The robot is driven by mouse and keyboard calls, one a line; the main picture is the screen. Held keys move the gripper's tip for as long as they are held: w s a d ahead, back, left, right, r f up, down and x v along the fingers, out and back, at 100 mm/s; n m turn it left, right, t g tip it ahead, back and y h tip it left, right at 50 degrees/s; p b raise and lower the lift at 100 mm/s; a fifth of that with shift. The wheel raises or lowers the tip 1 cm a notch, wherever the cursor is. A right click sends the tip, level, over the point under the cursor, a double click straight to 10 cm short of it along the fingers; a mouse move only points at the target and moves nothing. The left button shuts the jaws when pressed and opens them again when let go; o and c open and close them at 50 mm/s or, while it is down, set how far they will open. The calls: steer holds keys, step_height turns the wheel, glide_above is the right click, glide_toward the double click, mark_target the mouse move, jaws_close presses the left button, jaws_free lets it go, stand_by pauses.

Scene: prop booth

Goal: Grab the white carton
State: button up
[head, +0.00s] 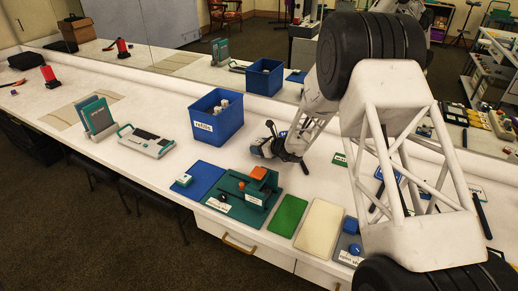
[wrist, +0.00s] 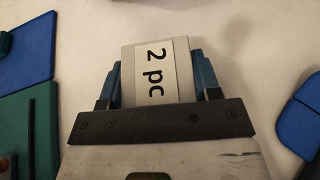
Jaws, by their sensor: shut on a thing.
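The white carton (wrist: 157,72) is a pale box with a dark "2 pc" label on the face toward the wrist camera. My gripper (wrist: 158,82) has its two blue fingers closed on the carton's left and right sides. In the head view my gripper (head: 282,146) is low over the white counter, to the right of the blue bin. I cannot make out the carton in the head view. Whether it touches the counter is not clear.
A blue bin (head: 230,124) labelled "refills" stands left of my gripper. In front lie a blue mat (head: 208,173), a green board (head: 222,198) with a device, a green mat (head: 288,214) and a cream mat (head: 319,224). A mirror runs along the back.

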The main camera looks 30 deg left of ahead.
mark_target(259, 142)
steer(key=shift+r, duration=0.15)
steer(key=shift+r, duration=4.85)
